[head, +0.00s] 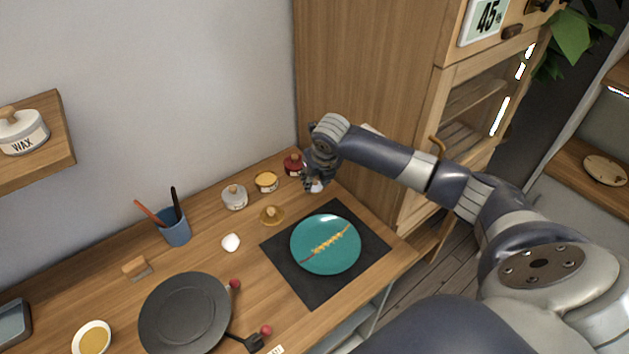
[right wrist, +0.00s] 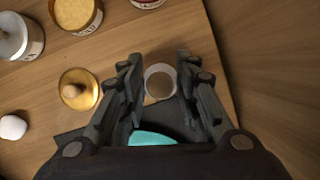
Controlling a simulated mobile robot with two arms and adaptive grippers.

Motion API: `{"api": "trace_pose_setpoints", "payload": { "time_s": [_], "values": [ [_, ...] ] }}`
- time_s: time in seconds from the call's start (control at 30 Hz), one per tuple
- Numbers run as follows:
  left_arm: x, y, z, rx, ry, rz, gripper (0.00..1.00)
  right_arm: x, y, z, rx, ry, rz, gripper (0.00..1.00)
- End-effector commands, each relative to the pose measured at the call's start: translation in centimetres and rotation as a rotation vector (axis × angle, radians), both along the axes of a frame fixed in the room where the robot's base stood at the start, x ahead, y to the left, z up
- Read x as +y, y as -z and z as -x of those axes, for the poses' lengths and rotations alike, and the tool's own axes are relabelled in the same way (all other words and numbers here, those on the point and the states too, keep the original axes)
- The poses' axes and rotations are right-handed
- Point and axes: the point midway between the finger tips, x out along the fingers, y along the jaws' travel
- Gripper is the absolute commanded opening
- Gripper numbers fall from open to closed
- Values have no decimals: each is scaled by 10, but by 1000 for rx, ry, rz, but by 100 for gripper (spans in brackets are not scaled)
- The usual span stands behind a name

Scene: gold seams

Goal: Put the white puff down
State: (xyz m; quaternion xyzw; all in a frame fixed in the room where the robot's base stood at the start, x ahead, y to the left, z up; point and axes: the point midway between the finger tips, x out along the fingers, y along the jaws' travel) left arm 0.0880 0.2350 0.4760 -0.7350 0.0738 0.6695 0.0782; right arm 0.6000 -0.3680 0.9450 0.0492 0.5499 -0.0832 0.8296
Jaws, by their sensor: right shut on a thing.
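My right gripper (head: 316,180) is shut on the white puff (right wrist: 160,82), a small round thing with a pale rim and a grey-tan middle. In the right wrist view it sits between the two fingers (right wrist: 158,88). In the head view a bit of its white shows under the fingers, at the back right of the table, beside the red jar (head: 294,165) and behind the dark mat (head: 283,257). I cannot tell whether the puff touches the wood. My left gripper is not in view.
A teal plate (head: 315,262) with a gold seam lies on the mat. A yellow-filled jar (head: 266,182), grey-lidded jar (head: 234,197), gold lid (head: 272,215) and small white lump (head: 231,243) stand left of the gripper. A tall wooden cabinet (head: 365,70) rises close behind.

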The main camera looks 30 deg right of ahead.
Motion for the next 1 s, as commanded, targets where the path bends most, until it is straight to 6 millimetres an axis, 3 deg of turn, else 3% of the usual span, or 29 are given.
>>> {"api": "trace_pose_setpoints", "payload": {
  "time_s": [0.27,0.5,0.87,0.9,1.0],
  "values": [
    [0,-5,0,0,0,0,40,-9,1,-16,0,2,-1,10],
    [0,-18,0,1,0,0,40,-8,34,-14,0,0,0,10],
    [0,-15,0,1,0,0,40,-8,40,-14,0,0,1,10],
    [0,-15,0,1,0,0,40,-8,40,-14,0,0,1,32],
    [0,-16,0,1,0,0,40,-8,39,-14,0,0,1,50]
  ]
}}
